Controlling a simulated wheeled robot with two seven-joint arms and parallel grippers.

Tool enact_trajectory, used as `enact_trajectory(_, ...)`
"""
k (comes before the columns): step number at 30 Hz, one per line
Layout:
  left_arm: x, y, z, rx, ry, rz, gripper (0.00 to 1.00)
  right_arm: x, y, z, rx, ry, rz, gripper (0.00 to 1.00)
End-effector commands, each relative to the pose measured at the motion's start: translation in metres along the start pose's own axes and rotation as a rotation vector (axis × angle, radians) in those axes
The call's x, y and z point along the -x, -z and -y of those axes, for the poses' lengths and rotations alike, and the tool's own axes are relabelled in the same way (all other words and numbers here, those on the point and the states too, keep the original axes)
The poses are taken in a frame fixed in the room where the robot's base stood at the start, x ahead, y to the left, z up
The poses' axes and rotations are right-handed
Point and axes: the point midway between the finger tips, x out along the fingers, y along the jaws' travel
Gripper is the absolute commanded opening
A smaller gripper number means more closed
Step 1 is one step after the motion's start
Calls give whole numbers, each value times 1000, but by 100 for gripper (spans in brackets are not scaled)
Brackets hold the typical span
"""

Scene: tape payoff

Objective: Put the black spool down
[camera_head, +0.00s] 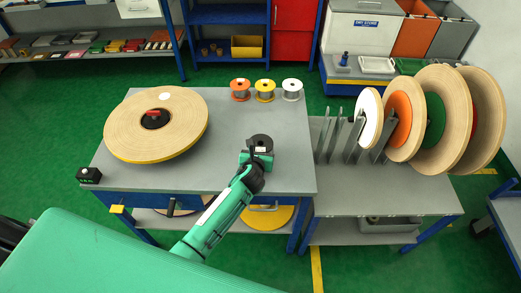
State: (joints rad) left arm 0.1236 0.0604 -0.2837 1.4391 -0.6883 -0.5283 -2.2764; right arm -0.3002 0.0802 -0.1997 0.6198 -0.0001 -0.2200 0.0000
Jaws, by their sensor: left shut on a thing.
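The black spool (260,142) is at the right part of the grey table (228,163). My left gripper (257,158) is shut on it, with the arm reaching up from the bottom of the picture. The spool's dark top shows beyond the gripper, and its lower part is hidden. I cannot tell whether the spool touches the tabletop. My right gripper is not in view.
Orange (240,90), yellow (265,91) and white (292,90) spools stand in a row at the table's back edge. A large tape roll (180,130) lies at the left. A rack (350,150) with several upright discs stands to the right.

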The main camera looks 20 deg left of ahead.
Motion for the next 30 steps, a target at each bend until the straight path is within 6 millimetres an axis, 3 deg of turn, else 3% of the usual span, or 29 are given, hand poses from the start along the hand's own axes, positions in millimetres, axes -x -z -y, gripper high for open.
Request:
enact_trajectory(7,-1,0,0,-1,0,2,23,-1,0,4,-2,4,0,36)
enact_trajectory(8,-1,2,0,-1,0,0,60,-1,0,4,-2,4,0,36)
enact_trajectory(11,-1,1,0,0,0,0,80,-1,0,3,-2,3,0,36)
enact_trajectory(23,4,0,0,0,0,-1,80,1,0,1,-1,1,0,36)
enact_trajectory(30,42,0,0,-1,1,0,80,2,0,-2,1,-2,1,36)
